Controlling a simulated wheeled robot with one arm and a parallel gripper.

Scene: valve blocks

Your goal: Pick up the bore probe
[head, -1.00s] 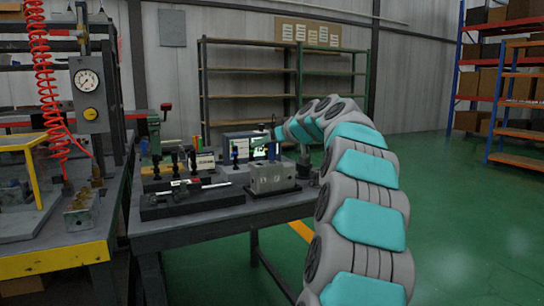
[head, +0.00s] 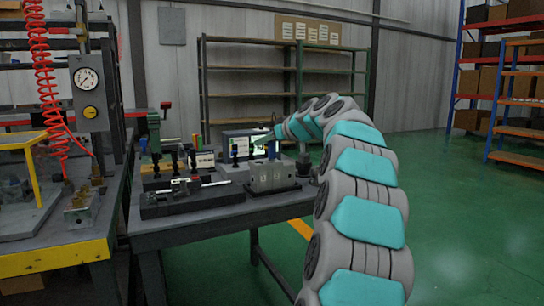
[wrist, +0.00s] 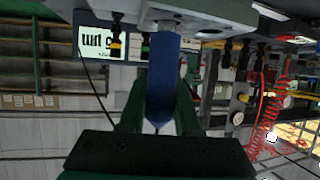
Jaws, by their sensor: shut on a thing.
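My gripper (wrist: 161,108) is shut on the blue handle of the bore probe (wrist: 162,75) in the wrist view, with one green finger on each side. That view is upside down. The probe's far end meets a light grey block (wrist: 205,12) at the picture's top, and whether its tip sits in a bore is hidden. In the head view the blue probe (head: 272,151) stands upright over the grey valve block (head: 266,178), with my gripper (head: 270,138) at its upper part. The fingers are small there.
A screen (head: 245,148) stands behind the block. Several dark upright tools (head: 182,160) and a black fixture (head: 190,197) are to the left on the bench (head: 222,214). A gauge stand (head: 88,92) is farther left. The green floor (head: 450,220) at right is clear.

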